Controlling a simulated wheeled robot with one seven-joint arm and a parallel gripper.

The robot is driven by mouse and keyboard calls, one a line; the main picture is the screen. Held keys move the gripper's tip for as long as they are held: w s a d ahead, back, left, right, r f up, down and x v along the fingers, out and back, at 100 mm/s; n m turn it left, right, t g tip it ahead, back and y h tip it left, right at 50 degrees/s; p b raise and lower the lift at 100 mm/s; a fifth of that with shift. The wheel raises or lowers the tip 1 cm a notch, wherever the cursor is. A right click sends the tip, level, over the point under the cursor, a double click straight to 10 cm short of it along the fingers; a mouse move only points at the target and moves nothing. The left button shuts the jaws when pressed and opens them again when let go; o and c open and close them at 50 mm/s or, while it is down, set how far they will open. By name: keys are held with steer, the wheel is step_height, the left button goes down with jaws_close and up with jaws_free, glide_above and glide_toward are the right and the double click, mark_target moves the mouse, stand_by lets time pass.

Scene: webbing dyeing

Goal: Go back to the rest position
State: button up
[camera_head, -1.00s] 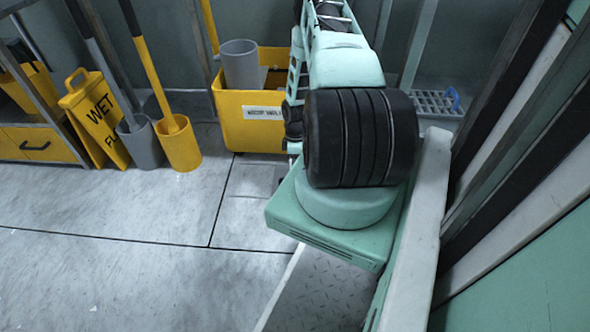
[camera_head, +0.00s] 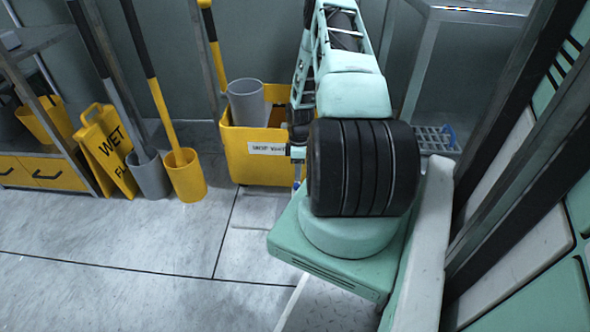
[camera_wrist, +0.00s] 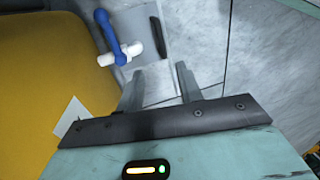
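My gripper (camera_wrist: 160,72) shows in the wrist view with its two grey fingers apart and nothing between them. Floor shows beyond the fingertips. In the wrist view the large yellow surface (camera_wrist: 40,85) at the left looks like that bucket. A blue and white piece (camera_wrist: 113,40) lies just beyond the fingers, apart from them.
A yellow wet-floor sign (camera_head: 106,150), a grey tube (camera_head: 150,175) and a yellow tube (camera_head: 186,177) with handles stand at the left by a shelf (camera_head: 40,145). Metal posts (camera_head: 500,140) and panels stand close at the right. Floor (camera_head: 110,290) at front left is clear.

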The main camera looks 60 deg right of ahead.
stand_by(0.3)
steer(key=w+a+r, duration=1.2)
steer(key=a+r, duration=0.1)
steer(key=a, duration=0.1)
steer(key=w+a+r+n, duration=0.25)
steer(key=a+r, duration=0.65)
steer(key=a, duration=0.6)
steer(key=s+a+r+h, duration=0.1)
steer(key=s+a+r, duration=0.5)
steer(key=a, duration=0.4)
steer(key=s+a+r, duration=0.5)
steer(key=s+a, duration=0.1)
steer(key=a, duration=0.5)
steer(key=s+a+r+p, duration=0.1)
steer(key=s+a+r, duration=0.1)
steer(key=s, duration=0.4)
steer(key=s+a+r, duration=0.2)
steer(key=s, duration=0.3)
step_height(320, 180, up, 37)
steer(key=p, duration=3.7)
steer(key=shift+w+r+n+t+p, duration=0.15)
steer(key=shift+r+n+t+p, duration=0.05)
steer(key=shift+n+t+p, duration=0.2)
steer(key=shift+a, duration=0.1)
